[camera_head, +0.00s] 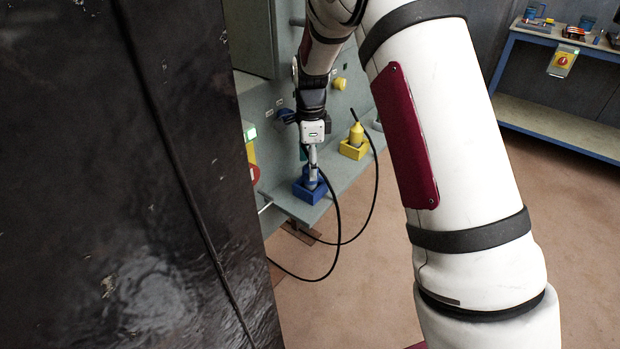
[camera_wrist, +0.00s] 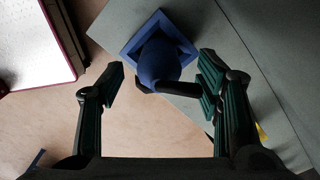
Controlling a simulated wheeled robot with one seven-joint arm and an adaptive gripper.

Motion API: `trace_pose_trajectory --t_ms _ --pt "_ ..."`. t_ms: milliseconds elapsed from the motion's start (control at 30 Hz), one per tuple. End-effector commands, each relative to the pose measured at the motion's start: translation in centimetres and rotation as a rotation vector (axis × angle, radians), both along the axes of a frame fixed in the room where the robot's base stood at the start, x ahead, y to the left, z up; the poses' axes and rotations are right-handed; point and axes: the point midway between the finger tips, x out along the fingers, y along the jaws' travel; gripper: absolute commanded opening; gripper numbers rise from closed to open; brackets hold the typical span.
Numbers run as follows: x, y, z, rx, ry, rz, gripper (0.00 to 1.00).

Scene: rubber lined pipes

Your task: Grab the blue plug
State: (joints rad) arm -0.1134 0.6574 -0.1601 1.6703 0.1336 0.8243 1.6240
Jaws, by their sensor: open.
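The blue plug (camera_head: 311,179) stands upright in a square blue holder (camera_head: 308,194) on the grey ledge. In the wrist view the rounded blue plug (camera_wrist: 159,62) shows inside the square blue holder (camera_wrist: 129,50). A dark cable comes off the plug's near side and bends to the right finger. My gripper (camera_head: 312,158) is just above the plug, pointing down. In the wrist view my gripper (camera_wrist: 163,85) is open, with one finger to the left of the plug and one to the right. I cannot tell whether either finger touches it.
A yellow plug (camera_head: 356,133) stands in a yellow holder (camera_head: 353,150) farther along the ledge (camera_head: 335,190). Black cables hang over the ledge's front. A dark panel (camera_head: 130,180) fills the left. A workbench (camera_head: 560,115) stands at the back right, with open floor before it.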

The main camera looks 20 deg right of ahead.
Motion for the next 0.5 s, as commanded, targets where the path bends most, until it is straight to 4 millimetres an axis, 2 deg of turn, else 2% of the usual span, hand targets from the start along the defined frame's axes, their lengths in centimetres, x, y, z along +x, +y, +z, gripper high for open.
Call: trace_pose_trajectory --t_ms 33,200,500 --pt "0.0 0.0 -1.0 -0.001 0.003 0.000 0.59" --pt "-0.1 -0.1 -2.9 -0.001 0.002 0.000 0.59" --pt "0.0 0.0 -3.7 0.000 -0.001 0.001 0.59"
